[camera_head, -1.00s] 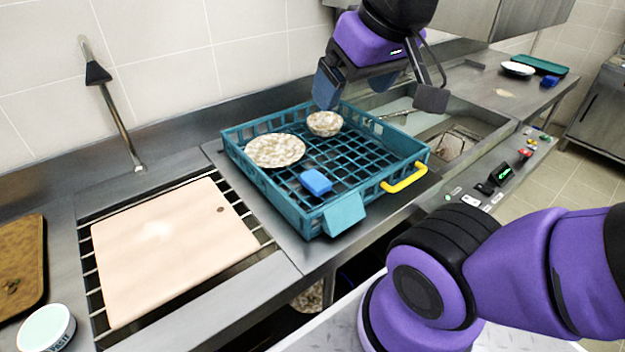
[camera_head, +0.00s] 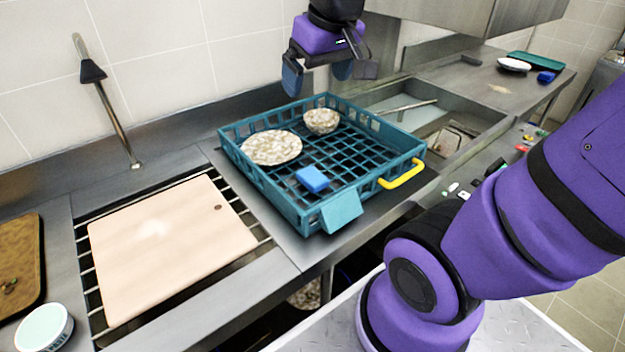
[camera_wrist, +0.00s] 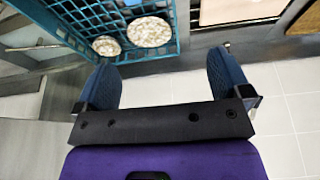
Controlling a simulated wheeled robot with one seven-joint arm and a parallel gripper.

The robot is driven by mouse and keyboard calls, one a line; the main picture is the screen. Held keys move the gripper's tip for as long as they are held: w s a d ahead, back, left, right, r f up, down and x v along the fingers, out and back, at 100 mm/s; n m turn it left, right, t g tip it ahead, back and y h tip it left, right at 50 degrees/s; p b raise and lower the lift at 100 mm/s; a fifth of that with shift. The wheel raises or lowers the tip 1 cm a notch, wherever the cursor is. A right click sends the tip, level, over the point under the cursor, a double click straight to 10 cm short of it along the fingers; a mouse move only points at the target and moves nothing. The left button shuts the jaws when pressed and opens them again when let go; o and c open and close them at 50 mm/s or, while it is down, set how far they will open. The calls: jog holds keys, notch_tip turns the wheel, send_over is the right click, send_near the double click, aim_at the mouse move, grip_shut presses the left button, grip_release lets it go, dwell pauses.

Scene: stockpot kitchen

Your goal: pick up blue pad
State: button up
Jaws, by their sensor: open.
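A small blue pad (camera_head: 312,179) lies on the grid floor of a teal crate (camera_head: 291,219), near the crate's front side. In the crate with it are a dirty plate (camera_head: 271,148) and a dirty bowl (camera_head: 321,120). My gripper (camera_head: 318,82) is open and empty, above and behind the crate's back edge, near the tiled wall. In the wrist view the two fingers of my gripper (camera_wrist: 165,85) are spread apart with nothing between them.
A pink cutting board (camera_head: 165,245) lies left of the crate. A brown tray (camera_head: 20,262) and a white tub (camera_head: 44,328) are at the far left. A yellow handle (camera_head: 403,174) sticks out on the crate's right. Another blue item (camera_head: 546,77) lies on the far-right counter.

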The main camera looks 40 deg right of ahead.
jog(key=w+d+f+g, duration=0.2)
jog(key=w+d+f, duration=0.3)
jog(key=w+f, duration=0.6)
jog(key=g, duration=0.2)
send_over(311, 173)
notch_tip(311, 173, down, 16)
notch_tip(311, 173, down, 6)
jog(key=shift+w+d+f, duration=0.1)
jog(key=shift+w+f, duration=0.05)
jog(key=shift+f, duration=0.05)
jog(key=f, duration=0.3)
jog(key=shift+s+a+f, duration=0.2)
jog(key=shift+a+f, duration=0.05)
jog(key=shift+f, duration=0.8)
jog(key=shift+c, duration=0.3)
jog(key=c, duration=1)
